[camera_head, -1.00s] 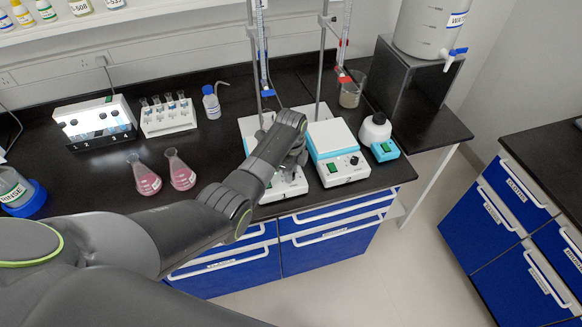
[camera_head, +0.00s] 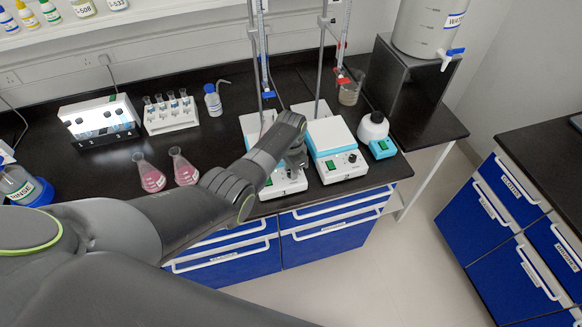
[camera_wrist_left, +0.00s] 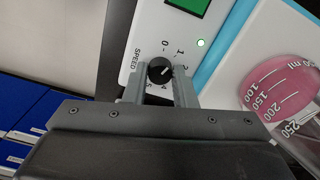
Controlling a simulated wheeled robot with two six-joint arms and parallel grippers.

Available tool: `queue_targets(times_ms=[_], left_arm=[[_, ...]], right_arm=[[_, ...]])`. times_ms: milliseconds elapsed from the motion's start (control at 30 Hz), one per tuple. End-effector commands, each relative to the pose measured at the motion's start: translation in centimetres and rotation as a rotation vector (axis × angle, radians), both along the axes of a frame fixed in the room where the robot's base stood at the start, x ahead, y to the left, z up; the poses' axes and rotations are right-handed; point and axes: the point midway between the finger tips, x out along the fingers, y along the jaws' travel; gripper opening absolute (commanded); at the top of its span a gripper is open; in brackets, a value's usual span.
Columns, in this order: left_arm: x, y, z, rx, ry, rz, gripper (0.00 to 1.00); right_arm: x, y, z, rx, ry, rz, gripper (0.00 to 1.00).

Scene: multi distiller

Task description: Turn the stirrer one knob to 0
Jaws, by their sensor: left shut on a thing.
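Stirrer one (camera_head: 250,125) is the left of two white and light blue stirrers at the front of the bench. My left gripper (camera_head: 297,165) is over its front panel and hides the knob in the head view. In the left wrist view, the black knob (camera_wrist_left: 160,70) sits between the two fingers of my left gripper (camera_wrist_left: 159,84), which is shut on it. A short white mark on the knob points to the upper right, roughly between 1 and 2. The dial's 0 is above the knob. My right gripper is not in view.
Stirrer two (camera_head: 342,165) stands close on the right. Two pink flasks (camera_head: 184,170) and a tube rack (camera_head: 170,115) are to the left on the bench. Burette stands rise behind the stirrers. A flask with pink liquid (camera_wrist_left: 275,85) shows at the right of the wrist view.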

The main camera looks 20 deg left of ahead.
Motion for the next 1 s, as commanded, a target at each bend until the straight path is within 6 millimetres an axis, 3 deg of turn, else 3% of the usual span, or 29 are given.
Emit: queue_targets(times_ms=[500,1000], left_arm=[[0.11,0.02,0.11,0.001,-0.003,0.408,0.01],[0.13,0.03,0.13,0.0,-0.003,0.535,0.01]], right_arm=[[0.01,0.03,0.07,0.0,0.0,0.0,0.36],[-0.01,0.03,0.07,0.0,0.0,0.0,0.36]])
